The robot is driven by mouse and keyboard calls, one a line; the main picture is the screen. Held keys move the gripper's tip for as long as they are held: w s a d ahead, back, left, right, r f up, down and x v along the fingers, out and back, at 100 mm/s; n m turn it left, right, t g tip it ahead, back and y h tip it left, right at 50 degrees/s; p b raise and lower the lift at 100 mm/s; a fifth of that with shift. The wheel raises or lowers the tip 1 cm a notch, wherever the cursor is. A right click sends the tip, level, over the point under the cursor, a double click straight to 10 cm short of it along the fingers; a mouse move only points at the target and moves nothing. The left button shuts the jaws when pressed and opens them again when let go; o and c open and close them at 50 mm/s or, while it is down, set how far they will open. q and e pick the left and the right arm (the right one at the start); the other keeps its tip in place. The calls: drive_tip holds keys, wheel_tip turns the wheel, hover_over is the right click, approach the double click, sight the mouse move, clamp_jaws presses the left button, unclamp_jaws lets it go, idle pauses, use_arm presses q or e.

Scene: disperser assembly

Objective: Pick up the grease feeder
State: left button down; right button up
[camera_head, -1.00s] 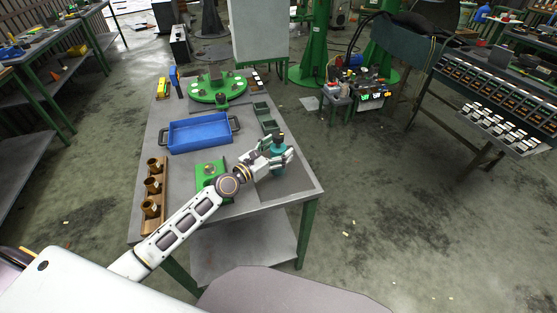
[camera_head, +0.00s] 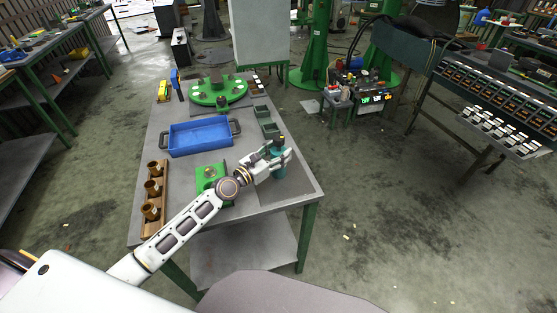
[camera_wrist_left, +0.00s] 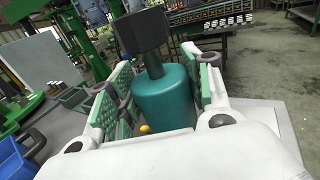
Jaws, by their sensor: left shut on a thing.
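The grease feeder is a teal cylinder with a dark top and neck; it stands upright near the right side of the table in the head view (camera_head: 279,173). It fills the middle of the left wrist view (camera_wrist_left: 162,98). My left gripper (camera_head: 276,158) is shut on the grease feeder. Its green-padded fingers flank the teal body in the left wrist view, and its fingers hide part of the body in the head view. I cannot tell whether the base touches the table. My right gripper is not in view.
The grey table (camera_head: 265,221) also holds a blue tray (camera_head: 199,150), a green fixture (camera_head: 207,176) under my forearm, a wooden rack with brown cups (camera_head: 152,211), small green bins (camera_head: 268,128) and a green round plate (camera_head: 217,101) at the far end.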

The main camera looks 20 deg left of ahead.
sight(279, 138)
use_arm(q)
drive_tip(key=shift+r, duration=0.4)
drive_tip(key=shift+r+p, duration=0.9)
drive_tip(key=shift+r, duration=0.15)
drive_tip(key=shift+r+p, duration=0.5)
drive_tip(key=shift+r, duration=0.7)
wheel_tip(279, 138, up, 3)
drive_tip(key=shift+r+p, duration=0.2)
drive_tip(key=shift+p, duration=0.85)
drive_tip(key=shift+r, duration=0.75)
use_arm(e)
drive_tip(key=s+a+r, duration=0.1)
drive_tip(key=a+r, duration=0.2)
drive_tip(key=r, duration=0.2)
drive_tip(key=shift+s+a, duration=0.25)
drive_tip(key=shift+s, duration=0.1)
